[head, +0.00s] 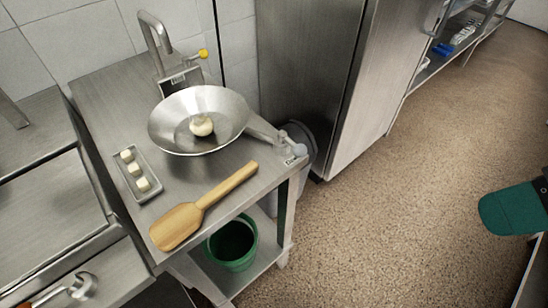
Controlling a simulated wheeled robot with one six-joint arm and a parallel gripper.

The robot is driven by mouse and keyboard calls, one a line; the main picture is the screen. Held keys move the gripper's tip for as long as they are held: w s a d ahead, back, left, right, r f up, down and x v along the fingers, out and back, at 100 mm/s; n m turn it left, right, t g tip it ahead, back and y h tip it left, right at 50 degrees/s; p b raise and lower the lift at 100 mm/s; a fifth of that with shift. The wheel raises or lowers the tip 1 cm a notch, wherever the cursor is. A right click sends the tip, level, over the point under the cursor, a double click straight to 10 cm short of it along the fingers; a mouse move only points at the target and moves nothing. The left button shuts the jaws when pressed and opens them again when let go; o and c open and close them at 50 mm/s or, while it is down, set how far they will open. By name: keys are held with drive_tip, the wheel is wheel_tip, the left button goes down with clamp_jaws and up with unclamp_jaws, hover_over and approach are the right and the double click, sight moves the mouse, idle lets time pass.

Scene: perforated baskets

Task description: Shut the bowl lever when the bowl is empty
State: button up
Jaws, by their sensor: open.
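A wide metal bowl (170,122) sits on the steel table. It holds one round pale ball (201,125), so it is not empty. A spout or arm (262,129) runs from the bowl to the right, to a small fitting with a pale knob (299,149) at the table edge. Behind the bowl stands a metal post with a curved tap and a lever with a yellow knob (203,53). I cannot tell which of these two is the bowl lever, nor its setting. I cannot make out my gripper in the head view.
A small tray (129,177) with 3 pale cubes lies left of the bowl. A wooden paddle (204,203) lies in front. A green bucket (232,244) stands on the shelf below. A steel cabinet (305,70) is behind right. The floor (400,200) at right is mostly clear.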

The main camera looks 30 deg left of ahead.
drive_tip(key=w+a+f+n+t+y+b, duration=0.1)
drive_tip(key=w+a+f+n+y+b, duration=0.2)
drive_tip(key=f+b, duration=0.5)
drive_tip(key=w+a+f+n+y+b, duration=0.25)
drive_tip(key=a+f+b, duration=0.3)
drive_tip(key=b, duration=0.35)
drive_tip(key=n+t+y+b, duration=0.2)
drive_tip(key=n+y+b, duration=0.35)
drive_tip(key=b, duration=0.95)
approach(299, 148)
drive_tip(key=shift+m+y, duration=0.6)
drive_tip(key=shift+m, duration=0.2)
drive_tip(key=a, duration=0.3)
drive_tip(key=w+a+f+p, duration=0.1)
drive_tip(key=a, duration=0.2)
drive_tip(key=w+a+f, duration=0.1)
drive_tip(key=a, duration=0.3)
drive_tip(key=shift+w+f, duration=0.15)
drive_tip(key=shift+w, duration=0.1)
drive_tip(key=shift+c, duration=0.4)
clamp_jaws()
